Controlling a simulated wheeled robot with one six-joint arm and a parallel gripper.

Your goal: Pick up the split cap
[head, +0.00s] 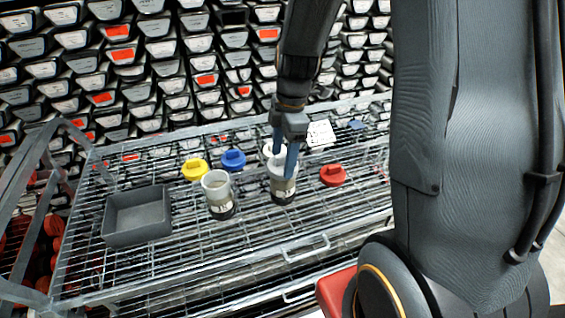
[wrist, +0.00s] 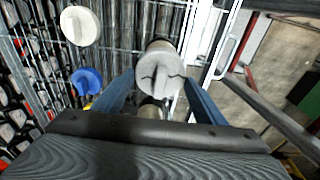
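The split cap (wrist: 160,72) is a pale grey disc with a dark jagged crack across its face, in the wrist view. It sits on the end of an upright clear liner, which stands on the wire rack in the head view (head: 283,190). My gripper (head: 284,163) points down at this liner, one finger on either side of its top. In the wrist view my gripper (wrist: 159,77) has its fingers apart, with the cap between and just beyond the tips. I cannot tell if they touch it. The cap's face is mostly hidden in the head view.
A second liner (head: 218,196) stands to the left. Yellow (head: 195,169), blue (head: 233,160), white (head: 268,151) and red (head: 333,175) caps lie around. A grey bin (head: 138,217) is at the left, a white card (head: 320,134) behind. The rack's front is mostly clear.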

